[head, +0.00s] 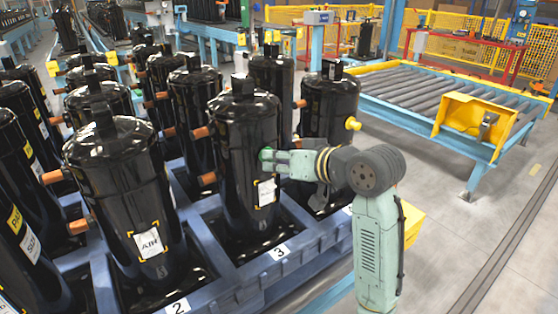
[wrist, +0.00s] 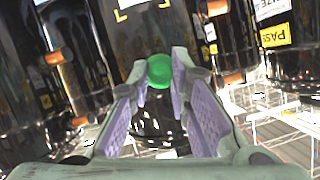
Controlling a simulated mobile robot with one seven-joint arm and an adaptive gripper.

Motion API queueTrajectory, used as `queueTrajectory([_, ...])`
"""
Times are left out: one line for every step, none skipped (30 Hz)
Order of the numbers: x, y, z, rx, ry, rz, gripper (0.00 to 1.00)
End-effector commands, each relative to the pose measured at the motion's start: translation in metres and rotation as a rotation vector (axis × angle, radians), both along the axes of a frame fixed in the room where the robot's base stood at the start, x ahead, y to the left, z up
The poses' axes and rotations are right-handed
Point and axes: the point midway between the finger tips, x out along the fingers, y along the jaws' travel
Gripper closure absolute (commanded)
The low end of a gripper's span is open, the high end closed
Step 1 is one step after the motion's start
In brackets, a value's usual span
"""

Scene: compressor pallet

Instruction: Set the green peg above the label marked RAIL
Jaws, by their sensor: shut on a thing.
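The green peg (head: 266,154) is at the side of the black compressor (head: 236,135) in bay 3, a little above its white label (head: 266,192). My gripper (head: 270,161) reaches in from the right and is shut on the peg. In the wrist view the peg's round green end (wrist: 159,71) sits between the two purple-padded fingers, close to the black shell. I cannot tell whether the peg touches the compressor. The label's print is too small to read. No label legibly reads RAIL; the front compressor's label (head: 150,242) seems to read AIH.
Black compressors with orange side stubs stand close together in a blue pallet (head: 240,295), with number tags 2 (head: 177,307) and 3 (head: 279,252). A roller conveyor (head: 440,92) and open floor lie to the right.

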Motion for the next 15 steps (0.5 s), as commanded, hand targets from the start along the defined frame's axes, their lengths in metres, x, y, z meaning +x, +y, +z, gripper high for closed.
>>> queueTrajectory([0.0001,0.0000,0.0002,0.001,-0.001,0.000,1.00])
queueTrajectory([0.0000,-0.0001,0.0002,0.001,-0.001,0.000,1.00])
queueTrajectory([0.0000,-0.0001,0.0002,0.001,-0.001,0.000,1.00])
queueTrajectory([0.0000,-0.0001,0.0002,0.001,-0.001,0.000,0.81])
queueTrajectory([0.0000,-0.0001,0.0002,0.001,-0.001,0.000,0.79])
queueTrajectory([0.0000,-0.0001,0.0003,0.001,-0.001,0.000,0.76])
queueTrajectory([0.0000,-0.0001,0.0003,0.001,-0.001,0.000,0.74])
queueTrajectory([0.0000,-0.0001,0.0003,0.001,-0.001,0.000,0.72])
queueTrajectory([0.0000,-0.0001,0.0003,0.001,-0.001,0.000,0.70])
queueTrajectory([-0.0001,-0.0001,0.0002,0.001,-0.001,0.000,0.68])
queueTrajectory([-0.0001,-0.0001,0.0002,0.001,-0.001,0.000,0.66])
queueTrajectory([-0.0001,-0.0001,0.0002,0.001,-0.001,0.000,0.63])
queueTrajectory([-0.0001,-0.0001,0.0002,0.001,-0.001,0.000,0.61])
queueTrajectory([-0.0001,-0.0001,0.0002,0.001,-0.001,0.000,0.59])
queueTrajectory([-0.0002,-0.0002,0.0002,0.001,-0.001,0.000,0.59])
